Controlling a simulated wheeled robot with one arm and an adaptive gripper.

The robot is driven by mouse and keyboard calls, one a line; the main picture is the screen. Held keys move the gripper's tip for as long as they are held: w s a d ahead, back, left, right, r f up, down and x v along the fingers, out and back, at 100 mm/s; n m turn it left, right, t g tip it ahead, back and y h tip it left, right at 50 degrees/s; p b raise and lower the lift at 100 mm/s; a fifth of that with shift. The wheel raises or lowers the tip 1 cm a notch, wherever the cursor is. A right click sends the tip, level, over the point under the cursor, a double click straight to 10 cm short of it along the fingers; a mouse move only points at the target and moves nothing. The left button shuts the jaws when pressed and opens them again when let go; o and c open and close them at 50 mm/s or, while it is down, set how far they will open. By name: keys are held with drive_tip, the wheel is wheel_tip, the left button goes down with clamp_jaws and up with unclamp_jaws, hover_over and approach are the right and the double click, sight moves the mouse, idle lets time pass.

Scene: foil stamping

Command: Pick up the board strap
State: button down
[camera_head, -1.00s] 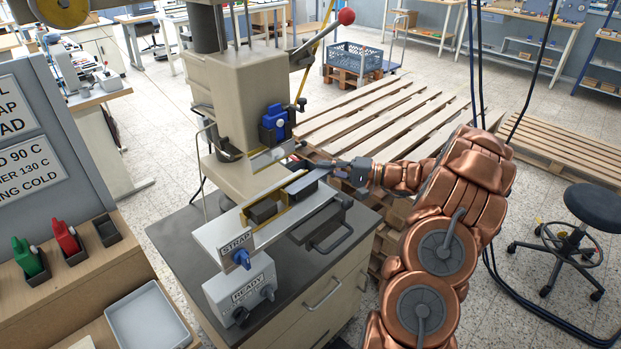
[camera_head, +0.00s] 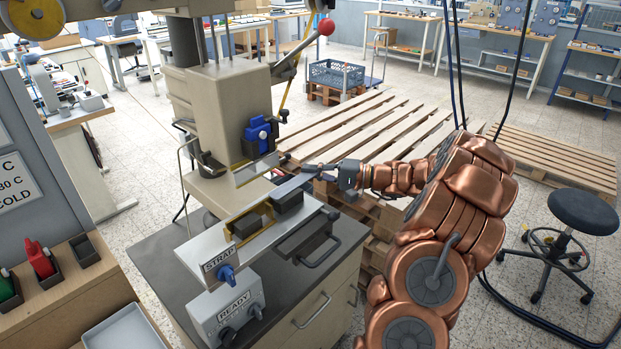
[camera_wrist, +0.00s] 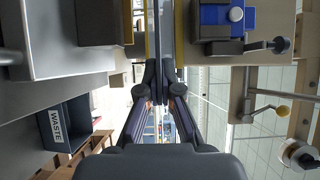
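The board strap (camera_head: 292,186) is a thin grey strip at the edge of the press's plate, beside the press column. My gripper (camera_head: 318,172) reaches in from the right and is shut on the strap's near end. In the wrist view the strap (camera_wrist: 161,35) runs edge-on up the picture from between my closed fingertips (camera_wrist: 161,84). In the head view the strap shows just above a dark block (camera_head: 288,203) on the plate; its far end is close to the press.
The press column (camera_head: 228,105) with its blue unit (camera_head: 258,136) stands just left of my gripper. The plate labelled STRAP (camera_head: 205,248) and a black handle (camera_head: 318,250) lie in front. Wooden pallets (camera_head: 365,128) are behind. The wrist view shows a WASTE bin (camera_wrist: 78,122).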

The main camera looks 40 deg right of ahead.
drive_tip(key=s+a+r+b, duration=0.1)
drive_tip(key=s+a+b, duration=0.3)
drive_tip(key=s, duration=0.9)
drive_tip(key=shift+a+b, duration=0.4)
drive_tip(key=shift+a, duration=0.85)
drive_tip(key=shift+w+d+f+b, duration=0.2)
drive_tip(key=shift+w+d+f, duration=0.7)
drive_tip(key=shift+w, duration=1.35)
drive_tip(key=shift+w+d+f+b, duration=0.25)
drive_tip(key=shift+w+d+f, duration=0.25)
drive_tip(key=shift+w+d, duration=1.3)
drive_tip(key=shift+w+d+f+b, duration=0.2)
drive_tip(key=shift+w+d+f, duration=0.45)
drive_tip(key=shift+w, duration=2.1)
